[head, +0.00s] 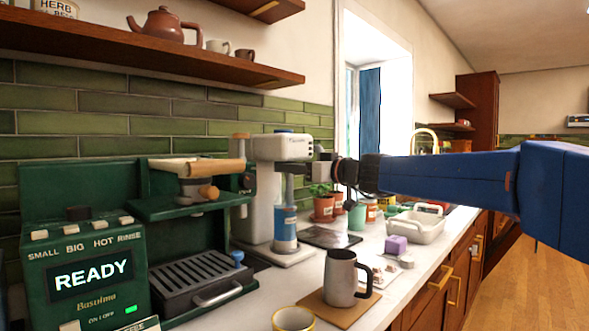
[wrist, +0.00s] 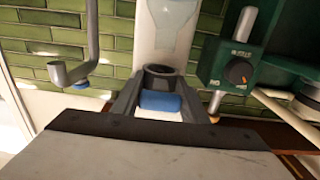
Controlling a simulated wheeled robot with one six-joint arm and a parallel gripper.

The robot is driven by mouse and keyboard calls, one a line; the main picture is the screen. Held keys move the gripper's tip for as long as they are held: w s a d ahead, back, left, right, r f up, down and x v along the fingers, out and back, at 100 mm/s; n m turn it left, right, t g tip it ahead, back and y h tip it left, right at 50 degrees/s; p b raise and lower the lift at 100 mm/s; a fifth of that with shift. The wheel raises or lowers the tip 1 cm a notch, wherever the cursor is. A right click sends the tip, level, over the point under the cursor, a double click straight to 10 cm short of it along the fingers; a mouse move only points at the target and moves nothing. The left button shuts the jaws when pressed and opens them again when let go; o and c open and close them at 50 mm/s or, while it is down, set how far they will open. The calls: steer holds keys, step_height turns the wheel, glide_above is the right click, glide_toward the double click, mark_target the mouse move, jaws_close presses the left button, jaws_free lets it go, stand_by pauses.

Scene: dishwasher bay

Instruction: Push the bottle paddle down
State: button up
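A white bottle machine (head: 268,185) stands on the counter with a blue and grey bottle (head: 286,228) upright under its head. A small blue part (head: 284,131) shows on top of the head. I cannot tell for sure which part is the paddle. My gripper (head: 325,170) is beside the machine's head, on its right. In the wrist view its fingers (wrist: 161,98) are spread, with a blue block (wrist: 161,103) between them and a dark ring (wrist: 160,76) just beyond. Whether the fingers touch the block I cannot tell.
A green coffee machine (head: 85,285) stands at the left. A grey mug (head: 341,278) on a wooden board and a yellow-rimmed cup (head: 294,318) are in front. Plant pots and a white basin (head: 415,226) stand farther right. A wooden shelf (head: 130,45) hangs above.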

mark_target(289, 183)
jaws_close()
steer(key=shift+f, duration=2.3)
steer(key=o, duration=0.6)
jaws_free()
steer(key=shift+s+d, duration=0.3)
steer(key=shift+d, duration=0.2)
steer(key=v, duration=1.6)
steer(key=shift+s, duration=0.15)
steer(key=shift+d, duration=0.1)
